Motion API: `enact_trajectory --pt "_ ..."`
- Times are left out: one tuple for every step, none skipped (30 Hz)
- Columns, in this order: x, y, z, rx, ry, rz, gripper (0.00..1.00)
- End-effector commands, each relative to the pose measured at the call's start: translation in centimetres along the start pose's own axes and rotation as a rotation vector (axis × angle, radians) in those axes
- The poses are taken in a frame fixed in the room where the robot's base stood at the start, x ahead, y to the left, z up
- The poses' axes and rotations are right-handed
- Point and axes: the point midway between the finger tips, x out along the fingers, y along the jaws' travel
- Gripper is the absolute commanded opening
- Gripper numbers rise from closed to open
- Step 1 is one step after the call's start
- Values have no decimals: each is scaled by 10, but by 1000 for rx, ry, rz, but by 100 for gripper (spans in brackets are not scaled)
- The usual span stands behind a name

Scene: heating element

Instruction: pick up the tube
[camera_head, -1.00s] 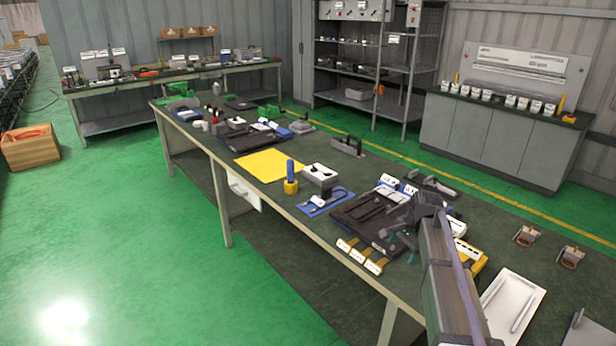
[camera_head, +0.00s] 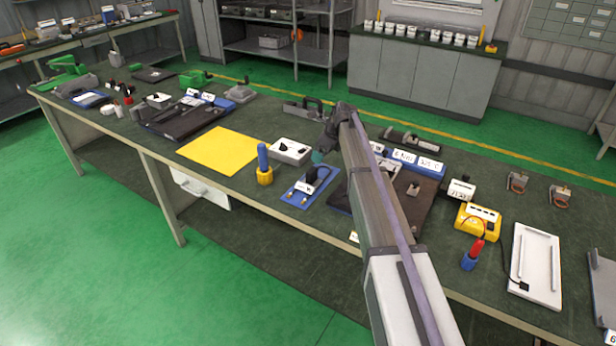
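A white tray (camera_head: 537,290) lies on the right part of the workbench. Two slender grey tube-like rods lie in it, a left one (camera_head: 521,256) and a right one (camera_head: 555,263). I cannot tell which one is the tube. My arm reaches across the bench from the lower right, and my gripper (camera_head: 320,154) is over the blue board (camera_head: 298,198) area, far to the left of the tray. Its fingers are small and dark, and I cannot tell whether they are open or shut. The arm hides part of the black mat (camera_head: 418,212) below it.
A blue-handled tool stands in a yellow holder (camera_head: 265,177) left of my gripper, beside a yellow sheet (camera_head: 222,150). A yellow device (camera_head: 477,222) and a red-and-blue tool (camera_head: 472,257) lie left of the tray.

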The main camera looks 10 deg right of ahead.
Motion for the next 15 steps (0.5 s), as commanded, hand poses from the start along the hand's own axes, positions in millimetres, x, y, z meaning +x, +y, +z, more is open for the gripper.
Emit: enact_trajectory --pt "0 0 1 10 0 0 81" --pt "0 0 1 12 0 0 81" --pt "2 0 0 12 0 1 81" --pt "5 0 0 11 0 1 81" --pt "9 0 0 11 0 1 81" --pt "16 0 -1 10 1 1 81" --pt "22 0 -2 10 1 1 81" --pt "29 0 -2 9 1 1 81" --pt "39 0 -3 8 1 1 81" --pt "46 0 -3 8 1 1 81" --pt "52 0 -3 8 1 1 81" --pt "58 0 -2 8 1 1 81" --pt "60 0 -2 8 1 0 81" --pt "61 0 -1 8 1 0 81" --pt "60 0 0 9 1 0 81"
